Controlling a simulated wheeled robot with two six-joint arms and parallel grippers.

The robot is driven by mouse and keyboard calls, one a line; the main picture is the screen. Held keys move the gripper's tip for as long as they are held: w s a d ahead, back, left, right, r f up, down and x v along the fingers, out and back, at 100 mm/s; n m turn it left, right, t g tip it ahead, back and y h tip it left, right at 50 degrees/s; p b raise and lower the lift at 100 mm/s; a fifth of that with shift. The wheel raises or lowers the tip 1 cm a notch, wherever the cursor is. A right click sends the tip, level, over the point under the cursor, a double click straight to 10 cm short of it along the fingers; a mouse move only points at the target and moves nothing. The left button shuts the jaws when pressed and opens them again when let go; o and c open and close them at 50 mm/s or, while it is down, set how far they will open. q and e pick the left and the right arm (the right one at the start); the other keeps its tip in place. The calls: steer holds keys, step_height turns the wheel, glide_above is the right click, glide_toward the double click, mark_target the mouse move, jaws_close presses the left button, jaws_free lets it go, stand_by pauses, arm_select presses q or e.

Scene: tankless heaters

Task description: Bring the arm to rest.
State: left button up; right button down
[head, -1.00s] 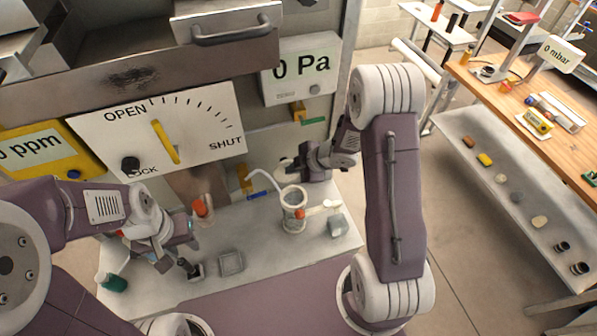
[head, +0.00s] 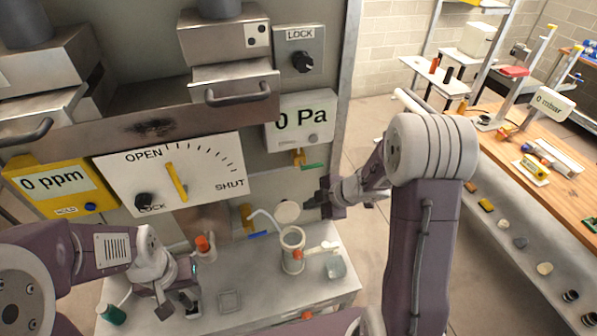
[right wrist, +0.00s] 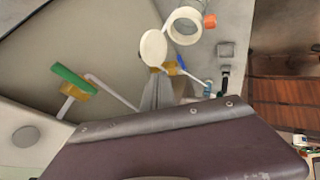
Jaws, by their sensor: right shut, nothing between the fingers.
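My right arm (head: 420,230) rises from the lower right, bends at a high elbow and reaches left toward the cabinet front. Its gripper (head: 318,204) is shut and empty, in the air to the right of a round white lid (head: 287,212) and above the bench. In the right wrist view, the lid (right wrist: 154,47) and the jar (right wrist: 185,26) also show, with no fingertips visible. My left gripper (head: 176,308) points down low over the bench at the left; its finger gap is unclear.
A cabinet with a dial panel (head: 170,178) stands behind.

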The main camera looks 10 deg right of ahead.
step_height(320, 180, down, 9)
steer(key=w+a+m+t+h+b, duration=0.1)
steer(key=a+m+t+h+b, duration=0.3)
steer(key=b, duration=1.2)
steer(key=s+d+f+m+g+b, duration=0.1)
steer(key=s+f+m+g, duration=0.3)
steer(key=s, duration=0.5)
steer(key=s+d+f+m+g+h, duration=0.1)
steer(key=s+d+f+m+g, duration=0.2)
steer(key=s+m, duration=0.5)
steer(key=shift+s+d+f+m+g+b, duration=0.4)
steer(key=shift+f+m+g, duration=0.2)
steer(key=shift+g, duration=0.2)
steer(key=shift+r, duration=0.1)
